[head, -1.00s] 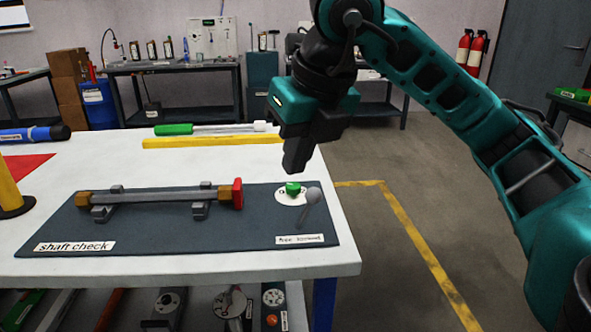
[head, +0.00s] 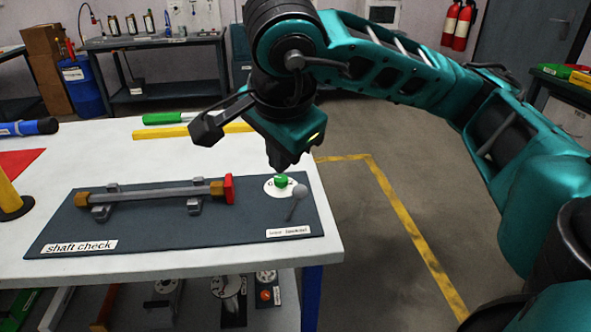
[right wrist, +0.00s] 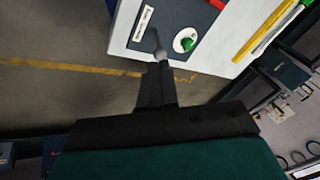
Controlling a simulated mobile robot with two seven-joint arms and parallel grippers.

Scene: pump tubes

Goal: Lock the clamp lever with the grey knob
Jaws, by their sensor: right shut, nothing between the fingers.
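The clamp lever's grey knob (head: 301,190) tops a short tilted rod at the right end of the dark mat (head: 160,238). Behind it, to its left, is a green knob (head: 281,182) on a white round plate. My right gripper (head: 284,166) points down above and behind the green knob, shut and empty. In the right wrist view the grey knob (right wrist: 160,56) shows just past my closed fingertips (right wrist: 158,68), with the green knob (right wrist: 187,44) to its right. I cannot tell whether the fingers touch anything. My left gripper is out of view.
A grey shaft (head: 150,190) with brass ends and a red end piece (head: 229,188) lies on supports on the mat. A yellow bar (head: 180,132) and a green-handled tool (head: 165,118) lie farther back. The table's right edge is close to the lever.

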